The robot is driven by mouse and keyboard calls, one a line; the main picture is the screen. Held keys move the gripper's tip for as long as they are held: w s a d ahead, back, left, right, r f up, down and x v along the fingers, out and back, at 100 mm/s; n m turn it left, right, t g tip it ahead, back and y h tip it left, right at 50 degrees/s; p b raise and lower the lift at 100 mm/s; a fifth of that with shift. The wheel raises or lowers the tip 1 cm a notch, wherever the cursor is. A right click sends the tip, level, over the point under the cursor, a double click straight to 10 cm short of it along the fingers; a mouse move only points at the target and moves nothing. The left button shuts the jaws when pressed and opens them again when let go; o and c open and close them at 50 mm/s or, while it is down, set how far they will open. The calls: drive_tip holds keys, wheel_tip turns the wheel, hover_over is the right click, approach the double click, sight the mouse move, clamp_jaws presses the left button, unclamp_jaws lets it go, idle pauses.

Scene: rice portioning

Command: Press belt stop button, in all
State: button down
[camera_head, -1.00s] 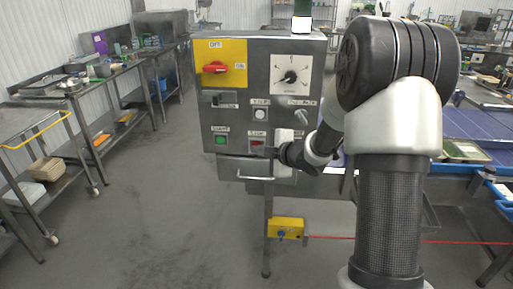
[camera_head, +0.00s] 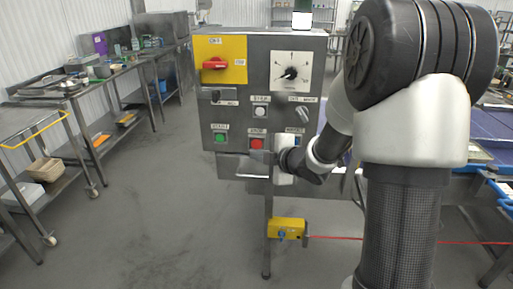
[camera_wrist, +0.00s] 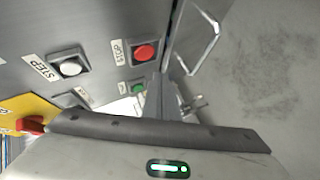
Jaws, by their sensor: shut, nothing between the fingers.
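The red button (camera_head: 257,144) sits low in the middle of the grey control panel. It also shows in the wrist view (camera_wrist: 145,52), with a STOP label beside it. My gripper (camera_head: 259,157) is shut and empty, its tip just below the red button in the head view. In the wrist view the narrow fingers (camera_wrist: 158,98) point up toward the panel, beside and apart from the red button in the picture. The red button is fully uncovered in both views.
A green button (camera_head: 220,138), a white STEP button (camera_head: 260,112) and a red switch (camera_head: 215,65) on a yellow plate share the panel. A handle bar (camera_wrist: 203,42) is near the fingers. A yellow box (camera_head: 286,228) with a red cord is below.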

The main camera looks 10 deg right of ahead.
drive_tip(key=shift+s+a+b, duration=0.15)
drive_tip(key=shift+s+a, duration=0.05)
drive_tip(key=shift+s, duration=0.4)
drive_tip(key=shift+s+a+b, duration=0.15)
drive_tip(key=shift+s+a, duration=0.05)
drive_tip(key=shift+s, duration=0.35)
drive_tip(key=s+d+r+m+g+h+p, duration=0.1)
drive_tip(key=s+d+r+m+h+p, duration=0.15)
drive_tip(key=s+r+m, duration=0.35)
drive_tip(key=s+d+r+m+h+p, duration=0.2)
drive_tip(key=s+d+r+m+h, duration=0.15)
drive_tip(key=r, duration=0.45)
drive_tip(key=s+a+r+m+g+p, duration=0.1)
drive_tip(key=s+a+m, duration=0.1)
drive_tip(key=s, duration=0.5)
drive_tip(key=s+a+r+m+g+p, duration=0.1)
drive_tip(key=s+a+m+g, duration=0.1)
drive_tip(key=s+m, duration=0.2)
drive_tip(key=s+a+m+g+y+p, duration=0.1)
drive_tip(key=s+a+m+g+p, duration=0.1)
drive_tip(key=s, duration=0.9)
drive_tip(key=shift+a+r+m, duration=0.2)
drive_tip(key=shift+r+m, duration=0.2)
drive_tip(key=shift+m, duration=0.15)
